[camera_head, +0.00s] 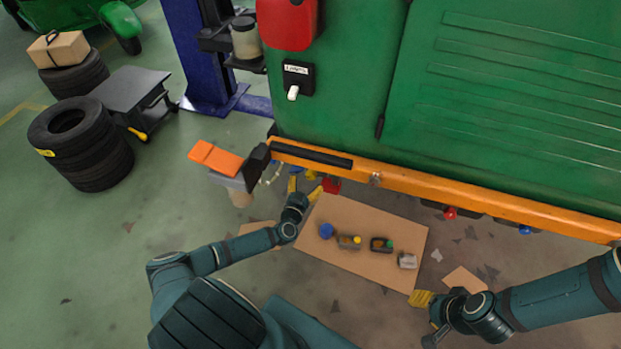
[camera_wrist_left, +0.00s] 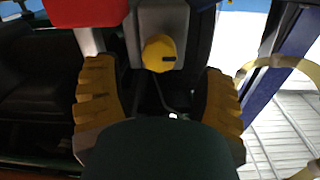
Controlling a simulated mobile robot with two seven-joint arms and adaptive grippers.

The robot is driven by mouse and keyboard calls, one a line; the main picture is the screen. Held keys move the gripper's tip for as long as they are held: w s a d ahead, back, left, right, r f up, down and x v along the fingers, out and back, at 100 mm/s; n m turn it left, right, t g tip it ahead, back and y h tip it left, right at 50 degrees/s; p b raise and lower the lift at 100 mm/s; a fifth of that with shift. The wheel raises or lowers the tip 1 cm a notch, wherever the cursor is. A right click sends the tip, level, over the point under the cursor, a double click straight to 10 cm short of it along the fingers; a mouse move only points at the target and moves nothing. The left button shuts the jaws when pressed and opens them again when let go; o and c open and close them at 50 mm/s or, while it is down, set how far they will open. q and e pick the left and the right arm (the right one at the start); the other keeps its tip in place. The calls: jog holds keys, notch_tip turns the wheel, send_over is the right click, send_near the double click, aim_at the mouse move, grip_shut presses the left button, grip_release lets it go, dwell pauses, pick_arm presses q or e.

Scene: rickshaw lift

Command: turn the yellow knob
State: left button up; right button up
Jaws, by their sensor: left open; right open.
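The yellow knob (camera_wrist_left: 159,54) is round, with a dark mark on its face, and sits on a pale grey housing (camera_wrist_left: 163,20) in the left wrist view. My left gripper (camera_wrist_left: 160,85) is open, its yellow ridged fingers on either side below the knob, with a gap to each side. In the head view my left gripper (camera_head: 303,184) is beside the orange bumper, and I cannot make out this knob there. My right gripper (camera_head: 427,318) is open and empty at the lower right, near the cardboard sheet.
The green rickshaw body (camera_head: 355,80) stands above the orange bumper (camera_head: 440,188). A cardboard sheet (camera_head: 320,215) on the floor holds several small parts. A red part (camera_wrist_left: 85,12) is left of the knob. Stacked tyres (camera_head: 85,150) stand at the left.

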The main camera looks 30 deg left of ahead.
aim_at(310, 177)
pick_arm(q)
jog(key=shift+b+x, duration=0.3)
jog(key=shift+x, duration=1.65)
jog(key=shift+c, duration=0.2)
